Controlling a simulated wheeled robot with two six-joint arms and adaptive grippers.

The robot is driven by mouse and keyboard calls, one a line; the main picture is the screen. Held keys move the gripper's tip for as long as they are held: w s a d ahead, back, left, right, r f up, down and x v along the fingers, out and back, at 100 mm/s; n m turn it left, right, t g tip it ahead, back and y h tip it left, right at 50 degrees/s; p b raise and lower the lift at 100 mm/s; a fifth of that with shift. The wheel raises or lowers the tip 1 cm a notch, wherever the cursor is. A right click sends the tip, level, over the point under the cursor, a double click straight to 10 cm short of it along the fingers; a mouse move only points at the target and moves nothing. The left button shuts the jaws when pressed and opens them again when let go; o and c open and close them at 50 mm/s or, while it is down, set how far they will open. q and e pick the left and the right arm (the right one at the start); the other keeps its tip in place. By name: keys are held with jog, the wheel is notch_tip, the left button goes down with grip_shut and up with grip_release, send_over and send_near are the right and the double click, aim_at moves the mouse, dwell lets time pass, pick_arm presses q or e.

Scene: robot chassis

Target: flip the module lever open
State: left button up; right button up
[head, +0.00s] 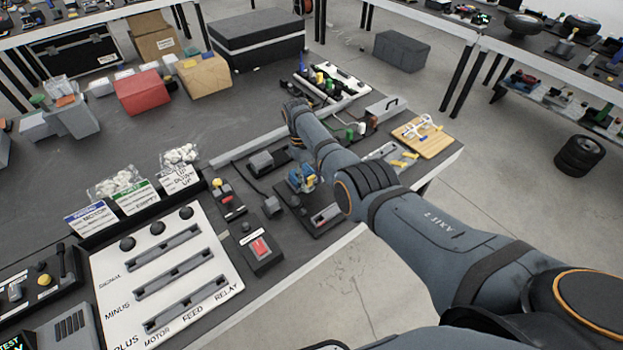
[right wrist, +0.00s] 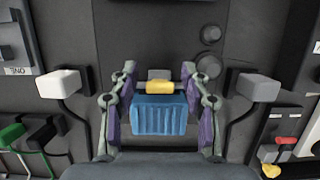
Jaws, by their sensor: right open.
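The blue module (right wrist: 158,117) sits on a dark surface in the middle of the right wrist view, with a ribbed face towards the bottom. Its yellow lever (right wrist: 159,87) lies across the module's edge, in front of a small grey block. My right gripper (right wrist: 158,92) is open, with one purple-padded finger on each side of the module and lever. Whether a finger touches them I cannot tell. In the head view the module (head: 301,178) shows small and blue near the table's front edge, below my right wrist, and the lever is too small to make out. My left gripper is not in view.
A panel with three slots (head: 215,288) and a box with a red switch (head: 263,247) are to the left. A wooden board (head: 435,143) with yellow parts lies to the right. A grey block (head: 262,160) stands close left of the module.

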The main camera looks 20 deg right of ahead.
jog(key=v, duration=0.7)
jog(key=shift+r, duration=0.25)
